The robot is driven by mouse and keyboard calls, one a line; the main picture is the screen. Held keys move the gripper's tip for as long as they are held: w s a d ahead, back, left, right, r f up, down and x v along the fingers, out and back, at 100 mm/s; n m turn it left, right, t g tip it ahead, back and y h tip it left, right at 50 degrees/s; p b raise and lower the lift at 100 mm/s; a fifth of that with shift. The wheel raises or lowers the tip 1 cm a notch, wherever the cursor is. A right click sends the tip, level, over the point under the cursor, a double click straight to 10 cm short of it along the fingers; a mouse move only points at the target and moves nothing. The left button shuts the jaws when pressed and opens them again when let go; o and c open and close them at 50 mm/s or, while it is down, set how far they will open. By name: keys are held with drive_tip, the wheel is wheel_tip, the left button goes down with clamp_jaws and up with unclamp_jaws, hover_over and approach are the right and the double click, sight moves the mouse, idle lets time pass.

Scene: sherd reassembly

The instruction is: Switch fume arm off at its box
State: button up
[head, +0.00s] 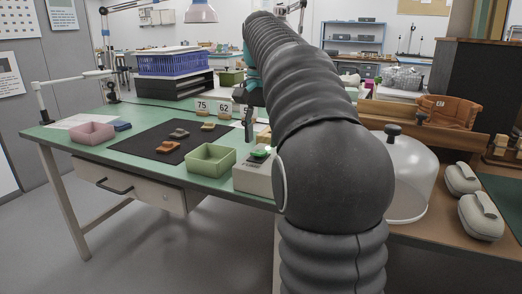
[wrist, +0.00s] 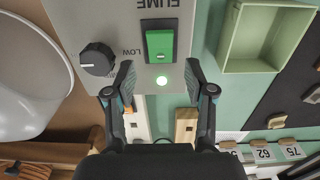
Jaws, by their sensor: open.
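The grey fume box (head: 252,180) stands at the green table's right end, partly behind my arm. In the head view my gripper (head: 248,124) hangs above the box. Any gap or contact with the box cannot be told.
A green tray (head: 211,160) stands left of the box, beside a black mat (head: 150,145) with several sherds. Number cards (head: 224,108) stand behind. A clear dome (head: 410,180) and two pale cases (head: 480,215) sit on the brown bench at right.

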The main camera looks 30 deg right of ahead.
sight(259, 153)
drive_tip(key=shift+f, duration=1.1)
clamp_jaws()
drive_tip(key=t+h+b, duration=0.1)
drive_tip(key=h+b, duration=0.1)
drive_tip(key=b, duration=0.1)
drive_tip(key=shift+s+a+f+t, duration=0.1)
drive_tip(key=shift+s+a+t, duration=0.2)
drive_tip(key=shift+a+t, duration=0.1)
drive_tip(key=shift+s+a+r+t+h+b, duration=0.1)
drive_tip(key=shift+s+r+t+h+b, duration=0.1)
drive_tip(key=shift+t+h+b, duration=0.55)
drive_tip(key=shift+w+r+h, duration=0.1)
drive_tip(key=shift+h, duration=0.15)
